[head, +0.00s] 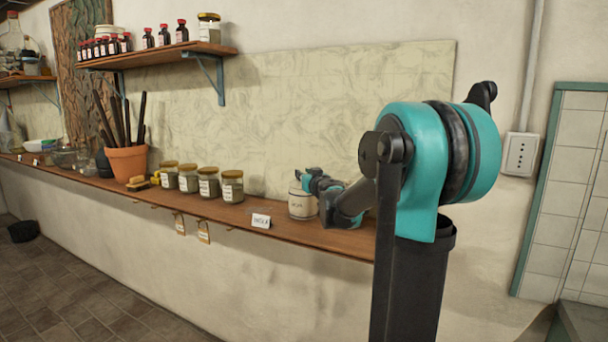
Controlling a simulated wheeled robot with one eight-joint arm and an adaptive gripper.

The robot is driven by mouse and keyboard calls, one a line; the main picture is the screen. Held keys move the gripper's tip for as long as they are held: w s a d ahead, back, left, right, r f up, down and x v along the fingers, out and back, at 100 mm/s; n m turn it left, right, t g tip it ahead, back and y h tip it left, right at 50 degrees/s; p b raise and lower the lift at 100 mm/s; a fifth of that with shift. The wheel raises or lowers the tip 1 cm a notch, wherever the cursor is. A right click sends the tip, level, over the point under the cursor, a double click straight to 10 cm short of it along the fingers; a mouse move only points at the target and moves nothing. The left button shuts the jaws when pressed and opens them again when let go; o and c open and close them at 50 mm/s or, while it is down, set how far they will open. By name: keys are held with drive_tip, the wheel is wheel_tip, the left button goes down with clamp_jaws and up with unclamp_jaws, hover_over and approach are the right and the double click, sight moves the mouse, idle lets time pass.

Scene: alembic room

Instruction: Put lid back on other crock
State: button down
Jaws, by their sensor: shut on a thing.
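A pale cream crock (302,204) with dark lettering stands on the long wooden shelf, left of my forearm. My gripper (300,176) is at the top of this crock, reaching in from the right. It is shut on what seems to be the lid, at the crock's mouth. The lid is too small and too covered by the gripper to make out clearly. I cannot tell whether it rests on the rim or is held just above it. A second crock does not show; my arm hides the shelf's right end.
Several lidded glass jars (232,188) line the shelf farther left, then a terracotta pot (127,163). An upper shelf (150,57) holds small bottles.

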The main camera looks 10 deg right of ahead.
drive_tip(key=c, duration=1.2)
unclamp_jaws()
drive_tip(key=shift+f, duration=1.15)
idle(0.8)
drive_tip(key=shift+r, duration=0.65)
drive_tip(key=o, duration=0.3)
drive_tip(key=shift+r, duration=0.7)
drive_tip(key=shift+r, duration=0.3)
